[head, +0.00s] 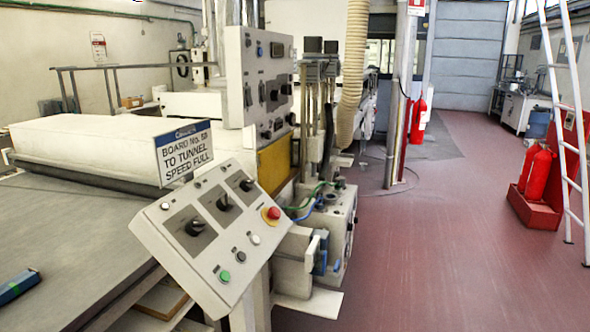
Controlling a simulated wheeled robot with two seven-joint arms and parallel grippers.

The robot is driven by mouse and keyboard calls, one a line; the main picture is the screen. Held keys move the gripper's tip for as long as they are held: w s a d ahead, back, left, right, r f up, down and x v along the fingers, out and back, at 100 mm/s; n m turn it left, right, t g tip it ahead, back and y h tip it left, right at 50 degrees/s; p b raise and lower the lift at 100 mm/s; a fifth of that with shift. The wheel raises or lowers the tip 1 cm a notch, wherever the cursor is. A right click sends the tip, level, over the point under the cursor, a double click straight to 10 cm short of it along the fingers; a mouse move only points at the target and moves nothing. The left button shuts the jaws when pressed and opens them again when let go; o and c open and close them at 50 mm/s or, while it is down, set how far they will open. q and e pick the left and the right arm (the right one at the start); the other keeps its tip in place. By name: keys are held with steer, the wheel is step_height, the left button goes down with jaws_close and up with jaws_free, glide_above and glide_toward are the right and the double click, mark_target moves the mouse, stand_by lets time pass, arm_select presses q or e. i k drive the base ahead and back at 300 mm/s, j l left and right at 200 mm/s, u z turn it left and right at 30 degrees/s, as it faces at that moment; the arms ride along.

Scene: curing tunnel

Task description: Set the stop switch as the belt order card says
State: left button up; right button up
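A tilted grey control panel (172,268) stands at the near end of the machine. It carries three black rotary knobs in a row, the front one (195,227), the middle one (224,202) and the far one (246,185). A red mushroom button (271,212) on a yellow base sits at its right corner. A green button (225,276) and a white button (256,240) are lower down. The labels are too small to read. The order card (184,153) stands behind the panel and reads "TO TUNNEL SPEED FULL" under a board number, perhaps 58. Neither gripper is in view.
A belt table (75,225) lies to the left, with a small blue object (18,287) on it. A taller control cabinet (258,75) stands behind. Red extinguishers (538,175) and a white ladder (560,110) are at the right. The red floor (440,250) between is clear.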

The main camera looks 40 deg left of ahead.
mark_target(246, 184)
steer(key=i+l+u, duration=0.1)
steer(key=i+u, duration=0.2)
steer(key=i, duration=0.25)
steer(key=i+l+u, duration=0.25)
steer(key=i, duration=0.3)
steer(key=i+l+u, duration=0.1)
steer(key=i+u, duration=0.15)
steer(key=u, duration=0.15)
steer(key=i+l+u, duration=0.2)
steer(key=u, duration=0.15)
steer(key=i+l+u, duration=0.2)
steer(key=u, duration=0.2)
steer(key=i+l+u, duration=0.1)
steer(key=l+u, duration=0.3)
steer(key=i+l+u, duration=0.1)
steer(key=l+u, duration=0.15)
steer(key=i+l+u, duration=0.1)
steer(key=l+u, duration=0.15)
steer(key=l, duration=0.2)
